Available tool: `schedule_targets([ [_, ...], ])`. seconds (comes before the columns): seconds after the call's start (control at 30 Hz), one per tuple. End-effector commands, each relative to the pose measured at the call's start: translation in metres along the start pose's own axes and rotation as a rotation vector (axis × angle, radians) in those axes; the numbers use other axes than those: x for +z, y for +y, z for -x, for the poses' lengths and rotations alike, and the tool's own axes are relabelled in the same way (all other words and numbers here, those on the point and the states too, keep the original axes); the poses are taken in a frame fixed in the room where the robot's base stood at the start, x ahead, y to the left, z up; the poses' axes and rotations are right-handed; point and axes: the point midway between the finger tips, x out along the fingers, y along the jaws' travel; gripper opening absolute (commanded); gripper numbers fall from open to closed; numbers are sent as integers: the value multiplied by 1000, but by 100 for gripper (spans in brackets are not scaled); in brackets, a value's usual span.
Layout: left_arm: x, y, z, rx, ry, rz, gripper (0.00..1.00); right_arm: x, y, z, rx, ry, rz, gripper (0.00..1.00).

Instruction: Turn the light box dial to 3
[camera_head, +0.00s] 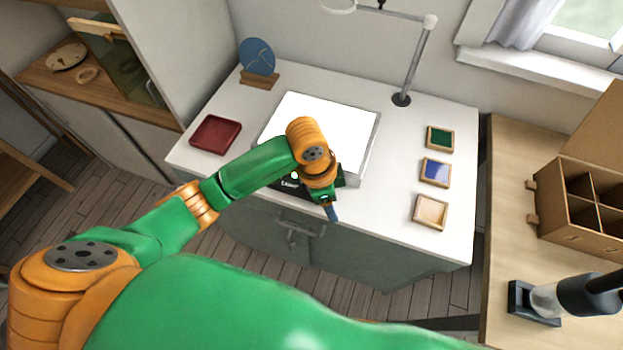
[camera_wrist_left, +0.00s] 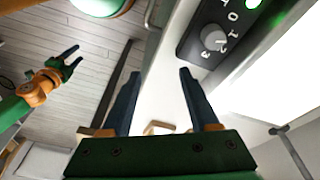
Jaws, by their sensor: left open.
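The light box (camera_head: 362,135) has a bright white top and stands on the white desk. Its dark control panel (camera_head: 287,186) is on the front side, partly hidden by my left arm. The dial's exact setting is hard to read. My left gripper (camera_wrist_left: 159,74) is open and empty, in front of the panel, apart from the dial. It also shows in the head view (camera_head: 331,212). My right gripper (camera_wrist_left: 78,55) shows far off, open and empty.
A red tray (camera_head: 216,134) lies left of the box. Three small colour trays, green (camera_head: 440,138), blue (camera_head: 435,172) and cream (camera_head: 430,212), lie on the right. A lamp (camera_head: 402,99) and a blue disc on a stand (camera_head: 257,58) are at the back.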

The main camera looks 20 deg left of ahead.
Motion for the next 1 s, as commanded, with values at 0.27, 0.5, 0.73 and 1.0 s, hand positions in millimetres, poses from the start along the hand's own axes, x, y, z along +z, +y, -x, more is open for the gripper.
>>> schedule_targets([
  [0.27, 19, -61, 57, -27, -213, -81, 61, 0, 0, 0, 0, 0, 0, 50],
  [0.5, 29, -64, 23, -22, -223, -80, 61, 0, 0, 3, 0, 0, 0, 50],
  [0.73, 35, -65, -7, -26, -220, -83, 61, 0, 0, 3, 0, -1, 0, 50],
  [1.0, 35, -65, -9, -27, -218, -83, 50, 0, 0, 3, 0, -1, 0, 50],
])
